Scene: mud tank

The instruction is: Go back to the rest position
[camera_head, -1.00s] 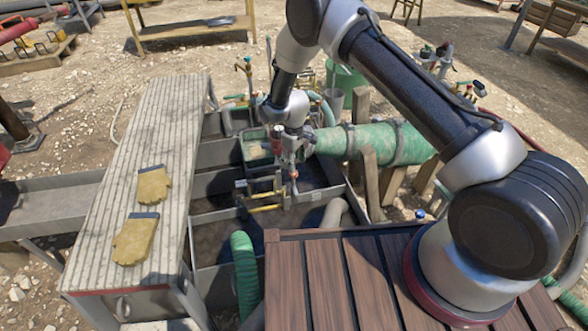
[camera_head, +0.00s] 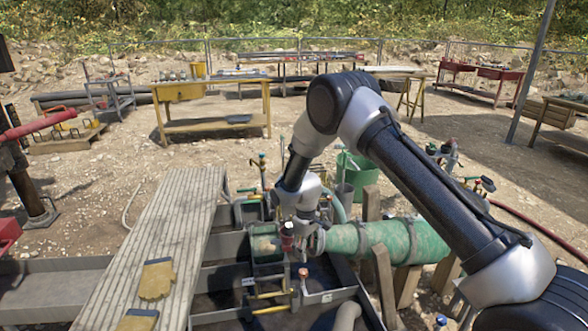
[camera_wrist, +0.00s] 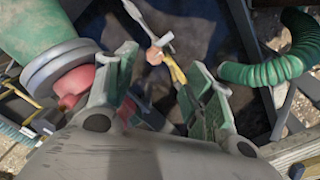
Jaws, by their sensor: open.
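My gripper (camera_wrist: 160,85) is open in the wrist view, its two green-padded fingers spread apart with nothing held between them. Below and between the fingers, a small valve with an orange-topped knob (camera_wrist: 155,55) and a yellow part (camera_wrist: 177,73) stands in the dark tank; it looks apart from the fingers. In the head view my arm bends down over the mud tank (camera_head: 222,278), and its wrist is beside the end of the green pipe (camera_head: 375,240). The fingers are hard to make out there. The valve (camera_head: 303,273) shows below the wrist.
The green pipe's flange (camera_wrist: 62,70) and a red part (camera_wrist: 75,85) lie close to the left finger. A green corrugated hose (camera_wrist: 275,70) is at the right. A ribbed walkway (camera_head: 170,225) carries yellow gloves (camera_head: 157,279). A green bucket (camera_head: 358,172) stands behind the arm.

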